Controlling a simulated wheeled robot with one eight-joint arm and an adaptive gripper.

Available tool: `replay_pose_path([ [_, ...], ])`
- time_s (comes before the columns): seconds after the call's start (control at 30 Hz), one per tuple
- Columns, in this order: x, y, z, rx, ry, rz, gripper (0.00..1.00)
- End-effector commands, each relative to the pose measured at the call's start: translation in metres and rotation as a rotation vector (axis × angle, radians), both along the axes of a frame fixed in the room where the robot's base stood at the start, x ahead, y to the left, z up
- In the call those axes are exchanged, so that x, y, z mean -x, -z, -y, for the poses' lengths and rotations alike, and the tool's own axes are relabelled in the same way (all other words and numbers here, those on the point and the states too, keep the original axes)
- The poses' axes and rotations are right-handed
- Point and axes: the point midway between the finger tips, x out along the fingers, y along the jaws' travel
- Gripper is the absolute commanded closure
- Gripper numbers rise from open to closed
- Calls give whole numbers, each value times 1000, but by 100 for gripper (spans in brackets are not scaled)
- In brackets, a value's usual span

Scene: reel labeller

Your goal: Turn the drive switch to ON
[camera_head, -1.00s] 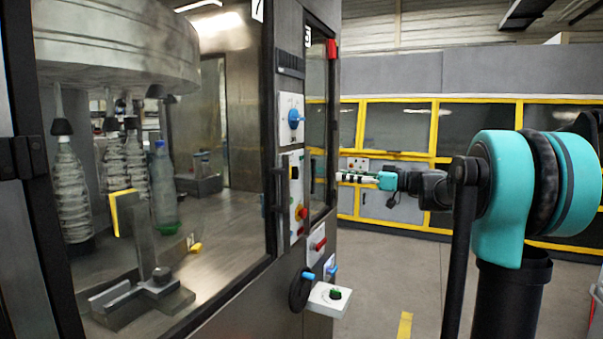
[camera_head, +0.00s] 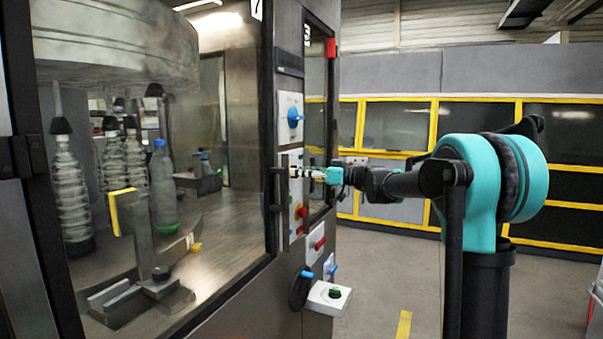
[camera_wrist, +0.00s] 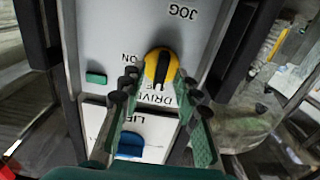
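The drive switch (camera_wrist: 161,67) is a round yellow knob with a black bar across it, on a grey panel with upside-down lettering reading "DRIVE", "ON" and "JOG" in the wrist view. The bar runs roughly up and down in that picture. My gripper (camera_wrist: 158,82) is open, its dark fingertips on either side of the knob; I cannot tell whether they touch it. In the head view my gripper (camera_head: 308,174) is at the machine's control panel (camera_head: 297,239), and I cannot make out the drive switch there.
A green part (camera_wrist: 96,77) sits beside the switch and a blue knob (camera_wrist: 130,145) below it. A glass door (camera_head: 235,150) stands left; the floor at right is open.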

Motion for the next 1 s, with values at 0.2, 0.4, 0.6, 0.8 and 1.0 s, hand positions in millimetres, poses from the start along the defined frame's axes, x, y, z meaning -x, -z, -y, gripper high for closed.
replay_pose_path([
  [0.2, 0, 0, -1, 0, 0, 0, 68],
  [0.4, 0, 0, -1, 0, 0, 0, 87],
  [0.6, 0, 0, -1, 0, 0, 0, 100],
  [0.8, 0, 0, -1, -2, -1, -5, 100],
  [1.0, 0, 0, -1, -18, -1, -51, 100],
])
